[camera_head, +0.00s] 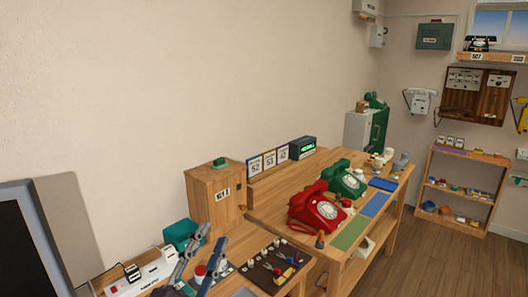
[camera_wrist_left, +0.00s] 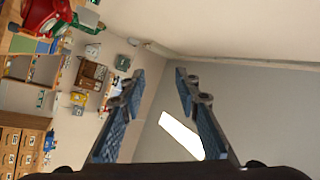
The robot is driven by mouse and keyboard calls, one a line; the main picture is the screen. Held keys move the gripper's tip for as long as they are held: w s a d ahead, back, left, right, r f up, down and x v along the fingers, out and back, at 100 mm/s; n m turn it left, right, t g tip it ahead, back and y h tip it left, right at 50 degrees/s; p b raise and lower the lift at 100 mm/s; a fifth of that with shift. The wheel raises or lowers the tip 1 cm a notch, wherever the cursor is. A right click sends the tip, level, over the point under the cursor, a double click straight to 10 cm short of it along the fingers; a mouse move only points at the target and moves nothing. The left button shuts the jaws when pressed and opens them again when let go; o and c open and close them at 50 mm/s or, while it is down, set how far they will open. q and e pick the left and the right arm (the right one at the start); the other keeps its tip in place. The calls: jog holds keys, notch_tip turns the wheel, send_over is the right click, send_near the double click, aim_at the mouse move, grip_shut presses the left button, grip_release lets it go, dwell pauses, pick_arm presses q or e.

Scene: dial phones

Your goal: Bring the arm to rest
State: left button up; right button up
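My left gripper (camera_head: 212,236) shows at the bottom of the head view, in front of the near end of the workbench. Its two dark fingers point up and stand apart. In the left wrist view the same gripper (camera_wrist_left: 160,75) is open, with only wall and ceiling between its fingers. It holds nothing. My right gripper is in neither view.
A red dial phone (camera_head: 316,207) and a green dial phone (camera_head: 344,180) stand on the bench. Near my gripper are a wooden key box (camera_head: 214,195), a teal bin (camera_head: 181,233), a white power strip (camera_head: 145,272) and a dark tool mat (camera_head: 262,272). Open floor (camera_head: 440,265) lies right.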

pick_arm(q)
jog(key=s+a+f+n+g+y, duration=0.3)
jog(key=a+f+n+g+y, duration=0.15)
jog(key=f, duration=0.65)
jog(key=s+a+f+n+g+y, duration=0.4)
jog(key=a+f+n, duration=0.2)
jog(key=f, duration=0.5)
jog(key=s+f+n+g+h, duration=0.1)
jog(key=s+f+g, duration=0.3)
jog(key=s+f, duration=0.45)
jog(key=s+f+n+g+h, duration=0.1)
jog(key=s+f+g, duration=0.4)
jog(key=s, duration=0.7)
notch_tip(320, 180, down, 25)
jog(key=s+d+g, duration=0.1)
jog(key=s, duration=0.1)
jog(key=s+a+f+g, duration=0.1)
jog(key=s+a+f, duration=0.2)
jog(key=s+f, duration=1.4)
jog(key=shift+s, duration=0.25)
